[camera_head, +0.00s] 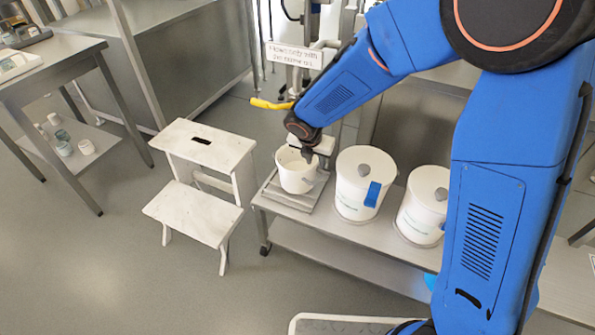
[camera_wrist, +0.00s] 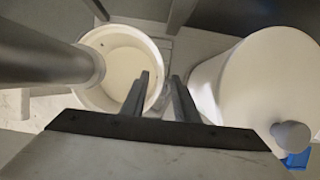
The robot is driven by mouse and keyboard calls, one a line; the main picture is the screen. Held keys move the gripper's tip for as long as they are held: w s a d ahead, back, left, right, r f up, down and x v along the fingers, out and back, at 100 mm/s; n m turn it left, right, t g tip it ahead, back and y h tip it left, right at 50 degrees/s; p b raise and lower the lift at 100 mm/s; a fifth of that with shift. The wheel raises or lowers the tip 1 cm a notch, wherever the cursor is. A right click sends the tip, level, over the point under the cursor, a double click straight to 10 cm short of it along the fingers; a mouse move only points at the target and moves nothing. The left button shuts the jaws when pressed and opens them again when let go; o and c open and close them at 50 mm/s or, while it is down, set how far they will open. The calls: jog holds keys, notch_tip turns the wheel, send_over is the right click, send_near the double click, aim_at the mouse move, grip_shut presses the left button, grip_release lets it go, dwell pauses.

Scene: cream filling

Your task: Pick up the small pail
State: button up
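The small pail (camera_head: 297,174) is white, open-topped and upright on a grey metal platform at the left end of the low bench. The wrist view looks down into it (camera_wrist: 122,62); its inside is pale. My gripper (camera_head: 312,155) is at the pail's upper right rim. In the wrist view, my gripper's fingers (camera_wrist: 161,78) are apart, one over the pail's opening and the other just outside the rim. I see a gap between them, with the rim's right edge between. I cannot tell whether either finger touches it.
Two larger lidded white pails (camera_head: 356,202) (camera_head: 424,212) stand to the right on the bench (camera_head: 300,222); the nearer also shows in the wrist view (camera_wrist: 258,82). A grey pipe (camera_wrist: 45,62) reaches over the small pail's left side. A white step stool (camera_head: 200,205) stands left.

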jog(key=shift+w+f, duration=0.15)
jog(key=shift+f, duration=0.25)
grip_shut()
dwell(1.1)
